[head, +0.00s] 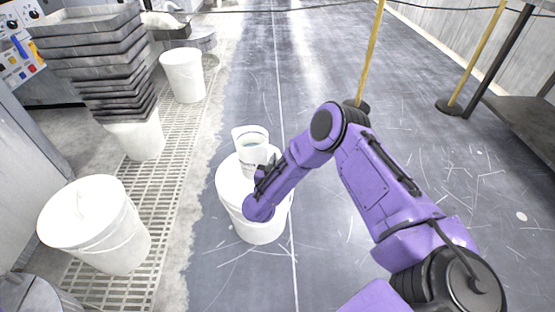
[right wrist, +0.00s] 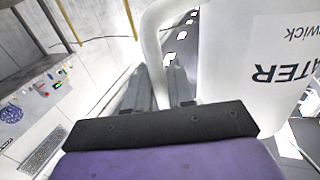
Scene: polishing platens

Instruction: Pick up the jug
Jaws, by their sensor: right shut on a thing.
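The jug (head: 251,142) is white, upright and open at the top, in the middle of the head view. It is at the lid of a white bucket (head: 230,196); I cannot tell whether its base touches the lid. My right gripper (head: 266,171) is at the jug's near right side, shut on its handle. In the right wrist view the jug's printed body (right wrist: 250,75) fills the right side, and the pale handle passes between the fingers of the gripper (right wrist: 160,85). My left gripper is not in view.
Another lidded white bucket (head: 95,225) stands at the left on a floor grating (head: 172,140). A stack of grey trays (head: 95,60) and a white bucket (head: 183,75) are farther back. A yellow post (head: 368,55) stands beyond my arm. The dark floor right of centre is open.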

